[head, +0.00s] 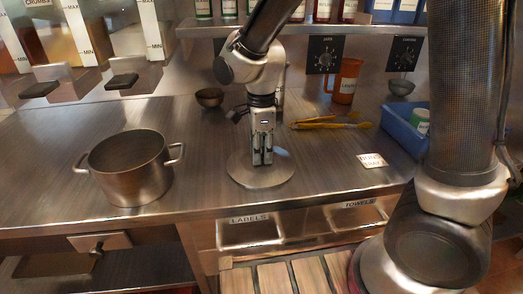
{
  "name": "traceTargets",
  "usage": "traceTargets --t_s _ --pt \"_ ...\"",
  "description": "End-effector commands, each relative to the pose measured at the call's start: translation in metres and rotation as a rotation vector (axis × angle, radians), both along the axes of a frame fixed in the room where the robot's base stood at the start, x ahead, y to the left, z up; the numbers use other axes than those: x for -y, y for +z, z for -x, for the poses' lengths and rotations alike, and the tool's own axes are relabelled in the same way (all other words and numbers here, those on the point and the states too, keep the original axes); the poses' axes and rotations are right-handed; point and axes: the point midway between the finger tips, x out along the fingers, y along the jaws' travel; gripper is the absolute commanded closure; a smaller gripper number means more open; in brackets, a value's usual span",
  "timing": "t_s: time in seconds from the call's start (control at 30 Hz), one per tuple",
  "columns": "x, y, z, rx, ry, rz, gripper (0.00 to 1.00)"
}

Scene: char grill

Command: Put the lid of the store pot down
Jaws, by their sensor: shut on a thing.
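The store pot (130,182) is a steel pot with two side handles, standing uncovered at the left of the steel counter. Its round metal lid (252,177) is under my gripper (262,160), to the right of the pot and near the counter's front edge. My gripper points down and is shut on the lid, near its middle; the fingers hide the grip point. I cannot tell whether the lid touches the counter or hangs just above it.
Yellow tongs (330,122), an orange jug (345,82) and a small bowl (209,97) stand behind. A white label card (371,160) and a blue bin (403,132) are at the right. Counter between pot and lid is clear.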

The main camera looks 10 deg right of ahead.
Motion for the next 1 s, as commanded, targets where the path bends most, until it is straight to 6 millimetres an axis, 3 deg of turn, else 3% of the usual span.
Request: traceTargets --t_s 0.2,0.23,0.33,0.73,1.0 --pt "0.0 -0.003 0.0 -0.001 0.0 0.001 1.0" --pt "0.0 -0.003 0.0 -0.001 0.0 0.001 0.69" --pt "0.0 -0.003 0.0 0.0 0.0 0.0 0.51" --pt "0.0 0.004 0.0 0.001 0.0 -0.001 0.51" --pt "-0.001 0.057 -0.001 0.004 0.0 -0.003 0.51"
